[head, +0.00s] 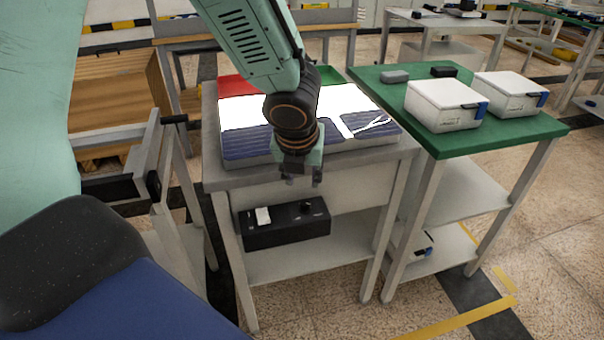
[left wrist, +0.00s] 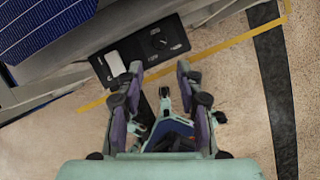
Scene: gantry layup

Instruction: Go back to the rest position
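My left gripper (head: 302,176) hangs down in front of the front edge of the grey table (head: 350,160), above the floor side of it. In the left wrist view its two fingers (left wrist: 160,78) stand apart, with nothing between them but floor and parts of my own body further below. The blue solar panel pieces (head: 245,143) lie on the tabletop behind the gripper, and a corner of a panel shows in the left wrist view (left wrist: 35,30). My right gripper is in neither view.
To the right, a green-topped table (head: 400,100) carries two white boxes (head: 445,105) and small grey and black blocks. A grey metal frame (head: 150,165) stands at the left. Floor is open at front right.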

